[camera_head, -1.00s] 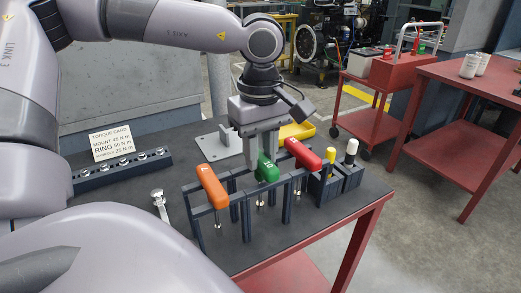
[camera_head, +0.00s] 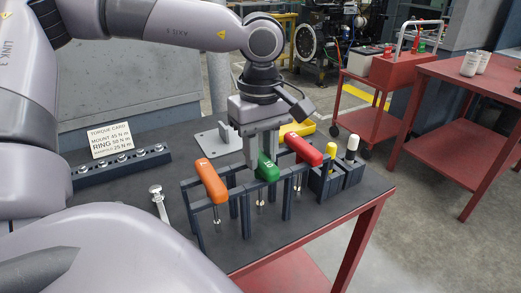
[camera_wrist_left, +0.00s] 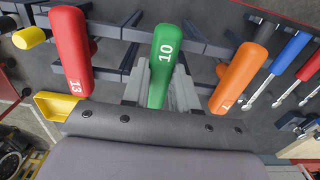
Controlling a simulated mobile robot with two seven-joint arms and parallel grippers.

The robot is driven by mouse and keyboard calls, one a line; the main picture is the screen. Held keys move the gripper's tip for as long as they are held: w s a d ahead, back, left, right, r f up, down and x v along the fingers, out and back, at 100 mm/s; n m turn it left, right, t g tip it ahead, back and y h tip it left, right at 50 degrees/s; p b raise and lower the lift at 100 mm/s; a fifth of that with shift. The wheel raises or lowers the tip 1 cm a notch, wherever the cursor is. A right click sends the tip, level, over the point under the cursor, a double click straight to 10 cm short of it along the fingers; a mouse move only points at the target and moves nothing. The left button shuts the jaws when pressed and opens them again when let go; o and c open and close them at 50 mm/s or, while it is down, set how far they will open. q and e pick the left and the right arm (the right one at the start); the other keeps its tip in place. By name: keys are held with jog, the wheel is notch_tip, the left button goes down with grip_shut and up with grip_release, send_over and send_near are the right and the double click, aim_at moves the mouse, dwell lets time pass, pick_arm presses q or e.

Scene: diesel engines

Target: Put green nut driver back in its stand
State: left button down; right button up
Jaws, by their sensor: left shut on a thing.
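The green nut driver (camera_head: 267,168), marked 10 in the left wrist view (camera_wrist_left: 164,68), stands upright with its shaft pointing down in the middle of the dark stand (camera_head: 234,222). My left gripper (camera_head: 262,156) is shut on its green handle from above. The stand also holds an orange driver (camera_head: 210,182) on the left and a red driver (camera_head: 303,150) on the right. In the left wrist view the red one (camera_wrist_left: 70,50) is marked 13. Whether the green driver rests fully on the stand is hard to tell. My right gripper is not in view.
Yellow-handled (camera_head: 326,157) and white-topped (camera_head: 351,148) tools stand in dark holders right of the stand. A wrench (camera_head: 158,203) lies left of it. A torque card (camera_head: 110,141) and a dark socket rail (camera_head: 121,167) are at the back left. The front right of the table is bare.

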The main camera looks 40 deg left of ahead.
aim_at(261, 156)
pick_arm(q)
jog(key=shift+c, duration=2.2)
grip_release()
jog(key=shift+r, duration=0.2)
jog(key=shift+r+p, duration=1.05)
jog(key=shift+r, duration=0.45)
jog(key=shift+r, duration=0.1)
notch_tip(261, 156, up, 6)
jog(key=p, duration=0.4)
